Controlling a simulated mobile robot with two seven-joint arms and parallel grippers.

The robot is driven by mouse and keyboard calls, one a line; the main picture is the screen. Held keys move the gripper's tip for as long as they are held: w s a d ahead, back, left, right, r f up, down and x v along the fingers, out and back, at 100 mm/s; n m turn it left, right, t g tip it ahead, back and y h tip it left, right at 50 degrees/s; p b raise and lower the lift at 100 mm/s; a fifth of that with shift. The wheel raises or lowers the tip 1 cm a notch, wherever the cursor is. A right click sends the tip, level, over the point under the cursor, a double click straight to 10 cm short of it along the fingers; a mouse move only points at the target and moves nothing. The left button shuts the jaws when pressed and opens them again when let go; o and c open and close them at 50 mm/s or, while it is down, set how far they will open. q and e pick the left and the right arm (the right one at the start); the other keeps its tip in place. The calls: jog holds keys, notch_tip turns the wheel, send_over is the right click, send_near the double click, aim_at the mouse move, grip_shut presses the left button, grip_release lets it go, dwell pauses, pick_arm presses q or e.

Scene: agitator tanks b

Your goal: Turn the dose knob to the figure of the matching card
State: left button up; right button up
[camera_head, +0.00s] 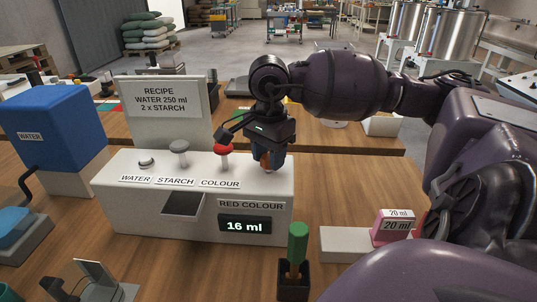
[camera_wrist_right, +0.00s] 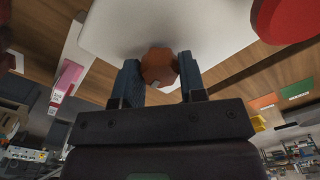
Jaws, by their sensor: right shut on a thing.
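The dose knob (camera_head: 265,163) is orange-brown and stands at the right end of the white dosing box (camera_head: 130,212). My right gripper (camera_head: 268,156) comes down over it from above, its blue fingers around it. The wrist view shows the faceted knob (camera_wrist_right: 158,66) between the two fingertips (camera_wrist_right: 160,84). The display (camera_head: 244,225) under the label RED COLOUR reads 16 ml. A pink card (camera_head: 393,231) marked 20 ml stands on a white block at the right; it also shows in the wrist view (camera_wrist_right: 67,78). My left gripper is not in view.
A red-topped plunger (camera_head: 223,150) stands close left of the knob, with a grey one (camera_head: 179,148) further left. A recipe board (camera_head: 165,105) rises behind the box. A green-handled tool (camera_head: 298,243) stands upright in a black holder in front. A blue water tank (camera_head: 52,125) is at left.

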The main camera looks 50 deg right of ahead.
jog(key=m, duration=0.4)
jog(key=shift+m+b, duration=0.3)
jog(key=shift+m, duration=0.1)
jog(key=m, duration=0.5)
jog(key=m+b, duration=0.1)
jog(key=m, duration=0.5)
jog(key=shift+m, duration=0.4)
jog(key=m, duration=0.3)
jog(key=shift+m, duration=0.3)
jog(key=m, duration=0.4)
jog(key=m+b, duration=0.1)
jog(key=m, duration=0.4)
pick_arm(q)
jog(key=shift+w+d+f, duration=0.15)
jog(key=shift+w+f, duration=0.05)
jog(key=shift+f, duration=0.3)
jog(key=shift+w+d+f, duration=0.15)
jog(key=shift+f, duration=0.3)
pick_arm(e)
jog(key=shift+m, duration=1.9)
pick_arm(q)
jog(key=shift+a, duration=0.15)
